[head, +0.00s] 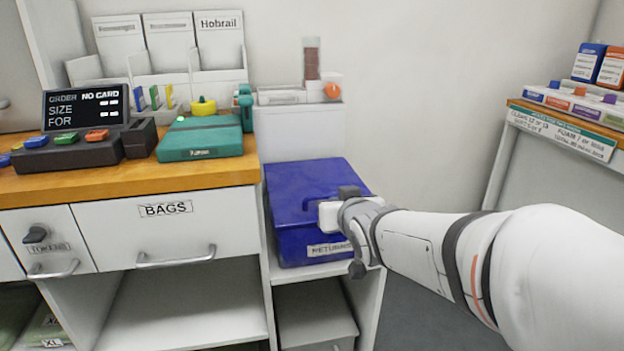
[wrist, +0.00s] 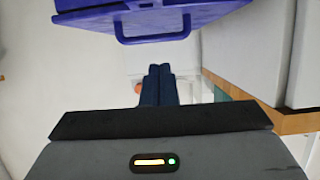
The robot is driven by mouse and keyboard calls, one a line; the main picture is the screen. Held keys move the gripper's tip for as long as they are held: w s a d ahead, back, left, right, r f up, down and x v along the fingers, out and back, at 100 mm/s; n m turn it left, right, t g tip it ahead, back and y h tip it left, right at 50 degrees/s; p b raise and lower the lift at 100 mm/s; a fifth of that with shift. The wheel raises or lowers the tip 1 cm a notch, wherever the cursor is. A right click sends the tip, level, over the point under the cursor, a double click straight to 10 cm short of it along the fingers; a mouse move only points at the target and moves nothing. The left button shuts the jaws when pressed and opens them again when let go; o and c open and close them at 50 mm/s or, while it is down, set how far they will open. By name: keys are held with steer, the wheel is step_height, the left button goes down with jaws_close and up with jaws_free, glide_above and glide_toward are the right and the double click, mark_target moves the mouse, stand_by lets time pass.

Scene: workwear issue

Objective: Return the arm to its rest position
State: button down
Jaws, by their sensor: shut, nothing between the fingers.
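My arm reaches in from the right in the head view, and my gripper (head: 328,214) is in front of the blue returns box (head: 315,178). In the wrist view, the two dark fingers of my gripper (wrist: 160,70) are together with nothing between them. The box has a closed lid with a handle, and its handle (wrist: 152,30) shows at the top of the wrist view, apart from the fingertips. My wrist hides part of the box's front and its label in the head view. I cannot tell whether the wrist touches the box.
The wooden counter (head: 130,184) on the left carries a display (head: 86,108), a button panel and a teal device (head: 206,140). Below are a BAGS drawer (head: 167,228) and open shelves. Another counter (head: 570,125) with small boxes stands at the right. Floor shows between them.

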steer(key=s+d+r+g+p, duration=0.1)
steer(key=s+r+g+p, duration=0.2)
steer(key=s+r+p, duration=0.4)
steer(key=s+d+r+m+g+h+p, duration=0.1)
steer(key=s+r+g+p, duration=0.3)
steer(key=p, duration=1)
steer(key=s+d+r+g+p, duration=0.2)
steer(key=s+r+g+p, duration=0.2)
steer(key=s+r+p, duration=0.6)
steer(key=shift+s+d+h+p, duration=0.4)
steer(key=shift+s+p, duration=0.2)
steer(key=shift+p, duration=0.15)
